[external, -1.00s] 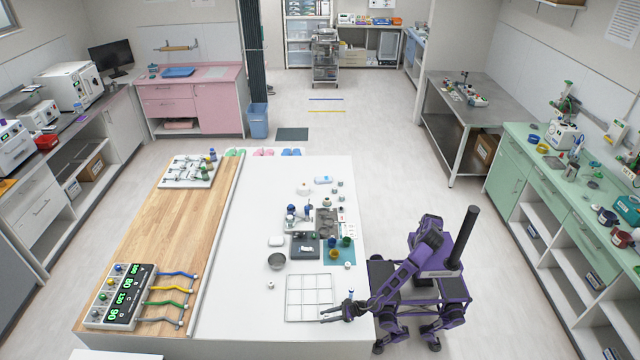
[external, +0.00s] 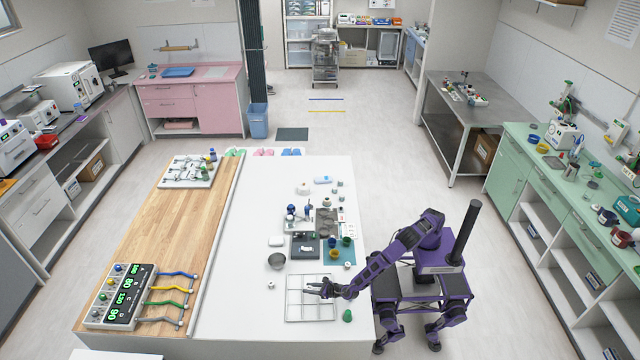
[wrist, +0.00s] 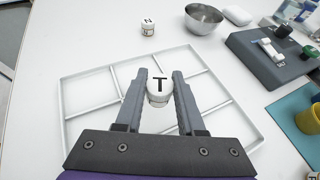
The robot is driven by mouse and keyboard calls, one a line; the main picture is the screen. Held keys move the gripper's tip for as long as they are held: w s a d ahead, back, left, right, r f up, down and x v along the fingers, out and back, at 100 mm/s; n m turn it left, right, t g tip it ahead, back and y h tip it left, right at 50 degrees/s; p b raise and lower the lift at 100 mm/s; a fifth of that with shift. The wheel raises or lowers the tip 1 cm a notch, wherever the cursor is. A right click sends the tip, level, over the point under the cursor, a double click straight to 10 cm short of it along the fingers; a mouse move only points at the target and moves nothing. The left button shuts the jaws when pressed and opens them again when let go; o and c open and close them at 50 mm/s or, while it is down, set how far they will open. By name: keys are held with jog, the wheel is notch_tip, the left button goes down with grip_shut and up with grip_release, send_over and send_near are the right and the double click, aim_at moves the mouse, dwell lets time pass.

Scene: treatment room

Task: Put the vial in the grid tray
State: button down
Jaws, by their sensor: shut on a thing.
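The vial (wrist: 159,87) is white with a black letter T on top. In the wrist view it sits between the fingertips of my gripper (wrist: 161,76), which is shut on it. The grid tray (external: 287,300) is a pale, shallow frame with thin dividers near the table's front edge. In the wrist view the tray (wrist: 88,72) spreads out beneath the fingers, and the compartments I see look empty. In the external view my gripper (external: 316,291) is over the tray; the vial is too small to make out there. The fingers hide part of the tray.
A small white lettered piece (wrist: 147,28) stands beyond the tray, with a metal bowl (wrist: 204,18) near it. A dark grey case (wrist: 270,60) and a teal mat (wrist: 300,125) lie to the right. A green object (external: 347,315) stands right of the tray.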

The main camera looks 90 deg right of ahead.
aim_at(310, 296)
jog(key=shift+f, duration=1.95)
jog(key=shift+f, duration=0.2)
jog(key=c, duration=0.5)
grip_release()
jog(key=shift+r, duration=0.25)
jog(key=v, duration=1.2)
jog(key=shift+f, duration=0.1)
